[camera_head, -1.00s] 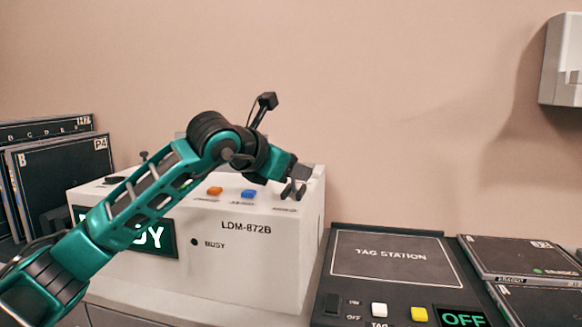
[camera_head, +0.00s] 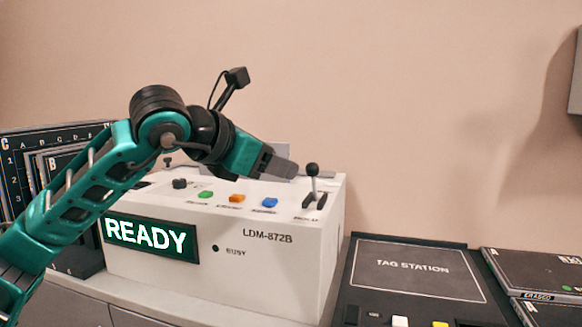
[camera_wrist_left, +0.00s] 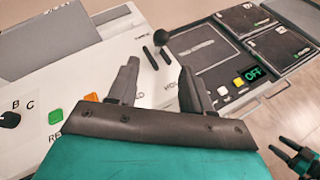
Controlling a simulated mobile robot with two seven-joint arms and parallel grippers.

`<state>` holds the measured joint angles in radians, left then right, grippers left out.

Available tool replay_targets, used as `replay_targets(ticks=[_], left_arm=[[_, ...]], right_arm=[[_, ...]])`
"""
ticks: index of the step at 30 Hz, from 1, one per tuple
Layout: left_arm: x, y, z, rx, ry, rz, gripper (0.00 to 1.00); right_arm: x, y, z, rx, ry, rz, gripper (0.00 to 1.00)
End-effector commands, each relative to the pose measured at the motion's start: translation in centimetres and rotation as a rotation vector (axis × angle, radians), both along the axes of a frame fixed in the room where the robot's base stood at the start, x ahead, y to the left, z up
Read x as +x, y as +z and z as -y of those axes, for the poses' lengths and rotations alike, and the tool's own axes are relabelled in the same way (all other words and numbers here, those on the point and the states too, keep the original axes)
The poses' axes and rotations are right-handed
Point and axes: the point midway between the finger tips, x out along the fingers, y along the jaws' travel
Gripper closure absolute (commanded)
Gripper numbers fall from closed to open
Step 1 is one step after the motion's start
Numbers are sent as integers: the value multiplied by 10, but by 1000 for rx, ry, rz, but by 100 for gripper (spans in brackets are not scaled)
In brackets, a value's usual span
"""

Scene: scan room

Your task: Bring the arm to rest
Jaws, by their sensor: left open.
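My left arm, teal and black, comes in from the left in the head view. Its gripper (camera_head: 283,168) hangs in the air above the top of the white LDM-872B machine (camera_head: 262,262), behind and left of the black-knobbed lever (camera_head: 313,180). In the left wrist view the two grey fingers (camera_wrist_left: 160,72) are apart with nothing between them. The lever's round knob (camera_wrist_left: 160,33) shows beyond them, apart from the fingers. My right gripper (camera_wrist_left: 291,153) shows at the lower right of the left wrist view, its dark fingers apart and empty. It is outside the head view.
The machine's screen (camera_head: 150,237) reads READY. Green (camera_head: 206,194), orange (camera_head: 237,198) and blue (camera_head: 270,202) buttons line its top. The dark tag station (camera_head: 412,267) and flat black cases (camera_head: 540,270) lie right. Dark panels (camera_head: 15,170) stand left. Air above the tag station is clear.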

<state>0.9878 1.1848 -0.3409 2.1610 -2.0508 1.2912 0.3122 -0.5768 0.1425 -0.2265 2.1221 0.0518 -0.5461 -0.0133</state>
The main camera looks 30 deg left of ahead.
Motion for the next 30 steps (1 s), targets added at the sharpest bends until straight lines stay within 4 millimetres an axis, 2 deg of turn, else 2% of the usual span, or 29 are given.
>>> replay_targets(ticks=[6, 22, 23, 26, 30], left_arm=[[-11, 4, -1, 1, 0, -2, 50], [-10, 2, 2, -8, -13, -2, 50], [-10, 0, 6, -15, -29, -4, 50], [-9, -13, 37, -88, -142, -17, 50], [-23, -33, 114, -357, -425, -38, 50]], right_arm=[[0, -1, 0, -1, -1, -1, 39], [-1, -1, 0, -1, 0, -3, 39], [-1, -1, 0, -1, 0, -3, 39], [-1, -1, 0, 0, 1, -3, 39], [-1, -1, 0, 0, 1, -2, 39]])
